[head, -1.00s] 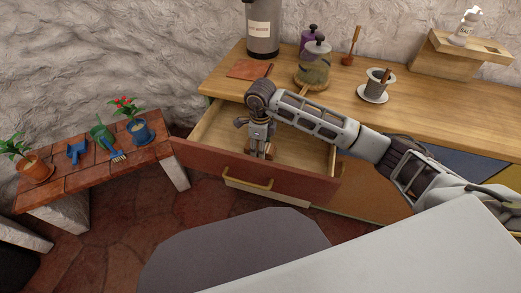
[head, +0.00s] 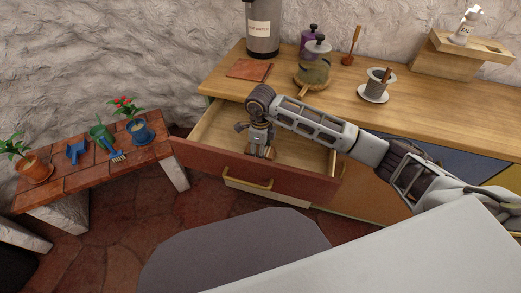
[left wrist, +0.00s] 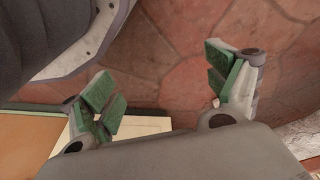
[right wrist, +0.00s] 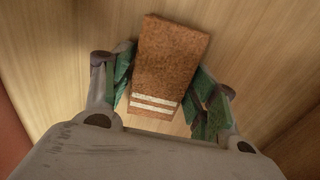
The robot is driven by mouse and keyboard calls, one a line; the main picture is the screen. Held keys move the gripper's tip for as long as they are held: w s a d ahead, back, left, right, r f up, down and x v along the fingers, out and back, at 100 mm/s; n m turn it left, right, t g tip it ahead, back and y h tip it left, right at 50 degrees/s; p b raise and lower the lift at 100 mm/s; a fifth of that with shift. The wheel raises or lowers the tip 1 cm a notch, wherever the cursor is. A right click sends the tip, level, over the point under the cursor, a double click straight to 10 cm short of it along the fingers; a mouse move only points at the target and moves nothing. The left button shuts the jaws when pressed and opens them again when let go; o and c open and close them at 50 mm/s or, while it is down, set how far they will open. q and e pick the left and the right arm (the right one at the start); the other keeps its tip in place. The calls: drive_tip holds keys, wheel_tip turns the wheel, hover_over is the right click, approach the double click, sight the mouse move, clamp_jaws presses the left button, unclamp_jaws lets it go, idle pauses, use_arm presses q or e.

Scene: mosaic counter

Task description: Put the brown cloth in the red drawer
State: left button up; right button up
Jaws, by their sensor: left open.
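The red drawer (head: 228,171) is pulled out of the counter, with its pale wooden inside showing. My right gripper (head: 258,153) points down inside it. In the right wrist view, the brown cloth (right wrist: 168,70), a folded block with white stripes, lies between the fingers of that gripper (right wrist: 163,85). The fingertips appear to touch its two sides. Wood shows around it, and I cannot tell whether it rests on the drawer floor. My left gripper (left wrist: 165,85) is open and empty over the reddish stone floor; it is out of the head view.
The counter top (head: 440,114) holds a flat reddish-brown square (head: 248,69), a hot-water urn (head: 263,27), jars (head: 314,64) and a cup on a saucer (head: 373,90). A low tiled bench (head: 92,172) with plants stands left of the drawer. A grey seat (head: 235,250) is in front.

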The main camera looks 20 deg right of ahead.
drive_tip(key=shift+o, duration=0.6)
use_arm(q)
drive_tip(key=shift+s+f, duration=0.1)
use_arm(e)
drive_tip(key=shift+r, duration=0.35)
use_arm(q)
drive_tip(key=f, duration=0.1)
drive_tip(key=a+f+p, duration=0.1)
drive_tip(key=f, duration=0.1)
drive_tip(key=s+f, duration=0.1)
drive_tip(key=f, duration=0.1)
drive_tip(key=shift+a+p, duration=0.25)
drive_tip(key=shift+p, duration=0.1)
use_arm(e)
wheel_tip(320, 180, up, 12)
drive_tip(key=shift+f, duration=0.2)
drive_tip(key=shift+c, duration=0.4)
